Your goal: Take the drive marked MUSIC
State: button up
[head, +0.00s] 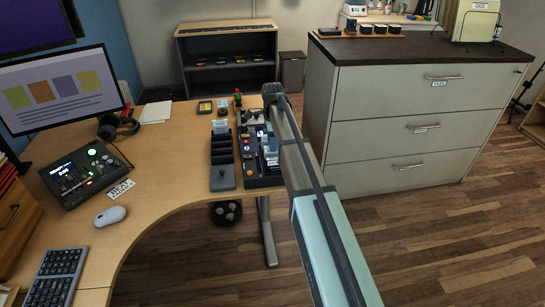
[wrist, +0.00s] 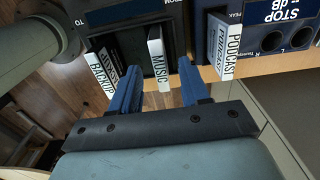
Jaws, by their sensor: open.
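In the wrist view the drive marked MUSIC (wrist: 158,58) is a dark block with a white label edge, standing in a dark holder. My gripper (wrist: 159,72) is open, with one blue finger on each side of the MUSIC drive. Gaps show between the fingers and the label; I cannot tell how deep the fingers reach. A drive marked BACKUP (wrist: 100,74) stands to the left, and one marked PODCAST (wrist: 228,52) to the right. In the head view my arm hides much of this spot, and the labels there are too small to read.
In the head view a dark slotted rack (head: 222,160) stands left of a dark control unit (head: 262,178) at the desk's right edge. The mixer (head: 84,178), mouse (head: 110,215) and keyboard (head: 52,278) are farther left. A filing cabinet (head: 400,120) stands right.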

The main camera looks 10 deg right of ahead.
jog(key=shift+f, duration=1.4)
jog(key=shift+c, duration=0.4)
grip_shut()
